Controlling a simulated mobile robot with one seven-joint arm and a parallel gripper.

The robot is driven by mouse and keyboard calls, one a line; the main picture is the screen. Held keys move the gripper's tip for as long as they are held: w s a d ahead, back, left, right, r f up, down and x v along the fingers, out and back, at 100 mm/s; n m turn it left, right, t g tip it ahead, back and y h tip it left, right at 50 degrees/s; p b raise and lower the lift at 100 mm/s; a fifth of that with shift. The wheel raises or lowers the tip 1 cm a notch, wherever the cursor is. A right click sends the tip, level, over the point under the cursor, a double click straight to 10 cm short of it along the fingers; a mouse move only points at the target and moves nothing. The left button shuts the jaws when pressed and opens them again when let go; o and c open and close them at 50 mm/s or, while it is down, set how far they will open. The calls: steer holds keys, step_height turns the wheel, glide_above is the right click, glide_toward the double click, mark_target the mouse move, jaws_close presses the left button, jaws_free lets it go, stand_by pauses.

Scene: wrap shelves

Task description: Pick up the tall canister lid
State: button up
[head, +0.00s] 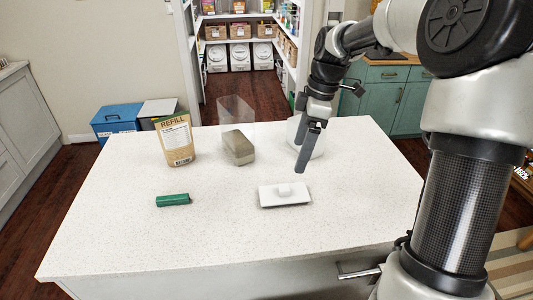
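A white rectangular lid (269,197) with a small raised knob on top lies flat on the pale speckled counter (230,225), right of the middle. It looks like the canister lid. A tall clear canister (236,108) with greyish-brown contents stands farther back and to the left, and its top looks open. My gripper (301,168) points down above the counter, behind and slightly right of the lid in the picture, apart from it. I see its fingers edge-on, so the gap between them is hidden. Nothing shows held in it.
A brown refill pouch (177,142) stands at the back left. The counter's front and left areas are clear.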

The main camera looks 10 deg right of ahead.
mark_target(285, 187)
steer(key=w+d+f+n+y, duration=0.2)
steer(key=w+d, duration=0.1)
steer(key=x, duration=1.1)
steer(key=w+x, duration=0.1)
steer(key=x, duration=0.5)
steer(key=shift+d+f, duration=0.1)
steer(key=shift+d, duration=0.1)
steer(key=c, duration=1.2)
